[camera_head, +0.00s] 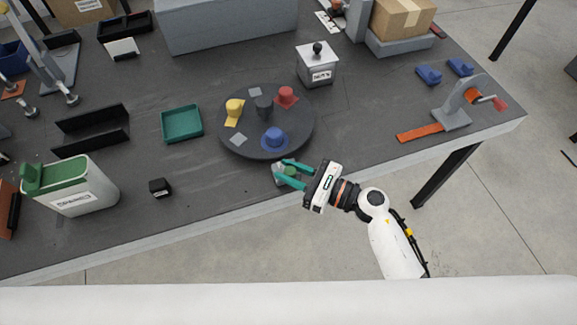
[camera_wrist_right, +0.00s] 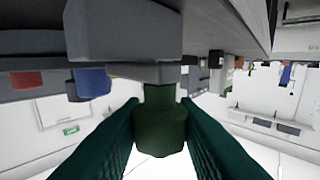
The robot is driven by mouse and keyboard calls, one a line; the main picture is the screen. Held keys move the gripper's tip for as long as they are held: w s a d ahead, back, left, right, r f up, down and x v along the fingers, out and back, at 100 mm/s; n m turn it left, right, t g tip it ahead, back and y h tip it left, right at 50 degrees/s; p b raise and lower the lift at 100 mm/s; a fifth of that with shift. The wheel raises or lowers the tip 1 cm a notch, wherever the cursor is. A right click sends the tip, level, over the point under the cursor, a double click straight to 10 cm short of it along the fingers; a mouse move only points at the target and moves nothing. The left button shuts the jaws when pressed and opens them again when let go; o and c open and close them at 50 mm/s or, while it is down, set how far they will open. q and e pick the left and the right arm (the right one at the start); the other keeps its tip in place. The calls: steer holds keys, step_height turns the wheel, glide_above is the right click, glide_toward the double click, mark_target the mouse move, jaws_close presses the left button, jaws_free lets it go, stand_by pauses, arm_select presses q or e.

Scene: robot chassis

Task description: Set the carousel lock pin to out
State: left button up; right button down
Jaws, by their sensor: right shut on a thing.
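The round dark carousel (camera_head: 298,124) sits on the table, with a blue hat-shaped piece (camera_head: 274,138), a yellow piece (camera_head: 234,108) and a red piece (camera_head: 286,96) on it. The lock pin's green knob (camera_head: 291,171) is at the carousel's front edge, mostly hidden by my right gripper (camera_head: 281,170). In the right wrist view the green knob (camera_wrist_right: 160,128) is between the two dark green fingers of my right gripper (camera_wrist_right: 160,120), which is shut on it. The knob's neck meets a grey block (camera_wrist_right: 130,72). How far the pin is out cannot be told. My left gripper is not in view.
A teal tray (camera_head: 182,124) lies left of the carousel and a labelled grey box (camera_head: 318,66) stands behind it. A small black block (camera_head: 160,187) and a green-lidded bin (camera_head: 72,186) are at the left.

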steer(key=c, duration=1.5)
jaws_free()
steer(key=shift+s+f, duration=0.1)
steer(key=shift+s, duration=0.05)
steer(key=o, duration=0.4)
steer(key=shift+s, duration=0.1)
steer(key=shift+d, duration=0.15)
steer(key=shift+s+d, duration=0.1)
steer(key=shift+d, duration=0.15)
steer(key=b+v, duration=0.3)
steer(key=v, duration=0.8)
steer(key=shift+s+d, duration=0.15)
